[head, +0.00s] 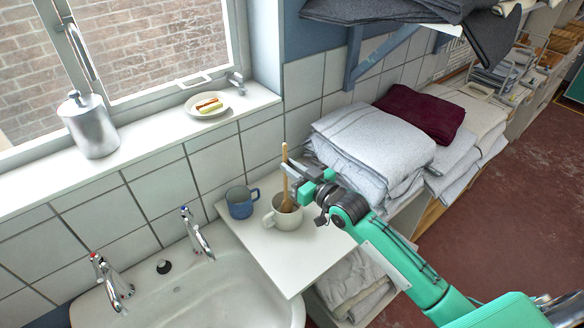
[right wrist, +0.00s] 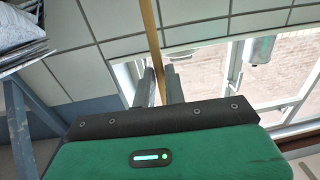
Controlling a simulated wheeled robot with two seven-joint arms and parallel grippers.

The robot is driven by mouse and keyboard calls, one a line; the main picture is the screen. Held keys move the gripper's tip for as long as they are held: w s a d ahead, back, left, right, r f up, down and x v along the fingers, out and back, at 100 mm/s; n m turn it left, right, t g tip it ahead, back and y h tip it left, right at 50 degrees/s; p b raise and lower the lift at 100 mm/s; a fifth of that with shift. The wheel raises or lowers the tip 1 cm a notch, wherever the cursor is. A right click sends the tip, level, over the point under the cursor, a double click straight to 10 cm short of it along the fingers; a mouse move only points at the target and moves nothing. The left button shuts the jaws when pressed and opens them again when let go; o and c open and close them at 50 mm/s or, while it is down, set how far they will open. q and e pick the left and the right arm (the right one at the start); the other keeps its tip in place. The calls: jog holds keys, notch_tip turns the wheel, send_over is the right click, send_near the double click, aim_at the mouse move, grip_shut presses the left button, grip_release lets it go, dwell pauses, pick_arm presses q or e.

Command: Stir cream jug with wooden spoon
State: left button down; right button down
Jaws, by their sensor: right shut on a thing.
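The cream jug (head: 281,216) stands upright on a white shelf board beside the sink, its handle toward the left. The wooden spoon (head: 285,172) stands nearly upright with its lower end inside the jug. My right gripper (head: 288,171) is shut on the spoon's handle above the jug. In the right wrist view the spoon handle (right wrist: 152,38) runs up between the two fingers (right wrist: 160,87). The spoon's tip and the jug's contents cannot be made out clearly. My left gripper is not in view.
A blue mug (head: 241,202) stands close left of the jug on the white board (head: 300,258). The sink (head: 205,300) with two taps lies left. Folded grey towels (head: 375,140) are stacked right. The windowsill holds a metal dispenser (head: 89,127) and a plate (head: 206,112).

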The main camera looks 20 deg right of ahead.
notch_tip(320, 180, up, 9)
jog(key=p, duration=0.7)
jog(key=shift+f, duration=0.15)
dwell(0.8)
jog(key=shift+r+p, duration=1.75)
jog(key=shift+r, duration=0.75)
